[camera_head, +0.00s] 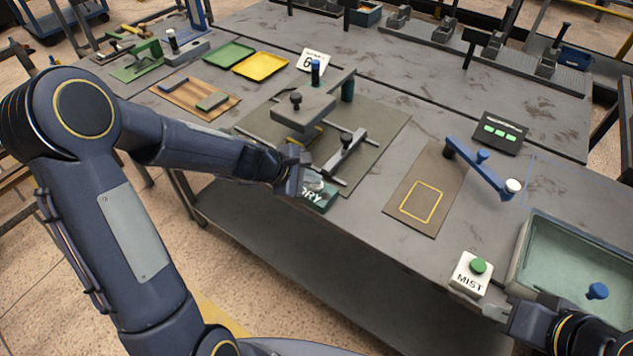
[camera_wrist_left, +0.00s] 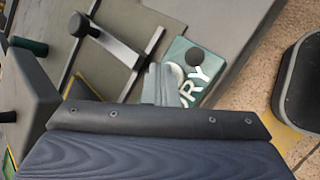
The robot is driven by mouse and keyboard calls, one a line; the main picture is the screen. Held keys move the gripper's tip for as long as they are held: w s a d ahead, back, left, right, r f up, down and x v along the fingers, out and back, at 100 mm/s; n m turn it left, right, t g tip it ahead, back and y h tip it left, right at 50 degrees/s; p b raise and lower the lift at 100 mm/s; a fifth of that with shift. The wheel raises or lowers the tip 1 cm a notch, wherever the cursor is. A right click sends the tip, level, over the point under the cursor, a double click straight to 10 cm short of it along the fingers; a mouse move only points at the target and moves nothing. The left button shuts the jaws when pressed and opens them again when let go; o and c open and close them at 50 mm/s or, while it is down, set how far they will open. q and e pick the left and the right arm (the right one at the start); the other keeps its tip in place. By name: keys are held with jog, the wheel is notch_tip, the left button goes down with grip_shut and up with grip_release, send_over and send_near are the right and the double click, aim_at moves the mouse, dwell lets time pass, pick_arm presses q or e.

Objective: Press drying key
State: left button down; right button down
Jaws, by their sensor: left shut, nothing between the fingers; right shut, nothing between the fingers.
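The drying key is a teal box (camera_head: 318,199) lettered "DRY" at the table's front edge, with a pale round button on top. In the left wrist view the teal box (camera_wrist_left: 207,65) shows a dark round spot and the white lettering. My left gripper (camera_head: 307,185) is shut and empty, its tips at the button's side of the box. In the left wrist view the gripper (camera_wrist_left: 163,84) partly covers the pale button; I cannot tell whether it touches it. My right gripper (camera_head: 494,312) is shut and empty beside the white MIST box (camera_head: 469,275) with its green button.
A press fixture with a grey block (camera_head: 303,106) and a sliding bar (camera_head: 345,155) stands behind the drying key. A blue lever (camera_head: 478,168) and a brown board (camera_head: 405,205) lie to the right. A water tray (camera_head: 560,232) is at far right.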

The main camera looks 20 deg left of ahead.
aim_at(312, 186)
pick_arm(q)
jog(key=shift+r+p, duration=0.9)
jog(key=shift+r, duration=0.1)
jog(key=shift+r, duration=0.1)
notch_tip(312, 186, up, 5)
jog(key=p, duration=0.4)
dwell(0.7)
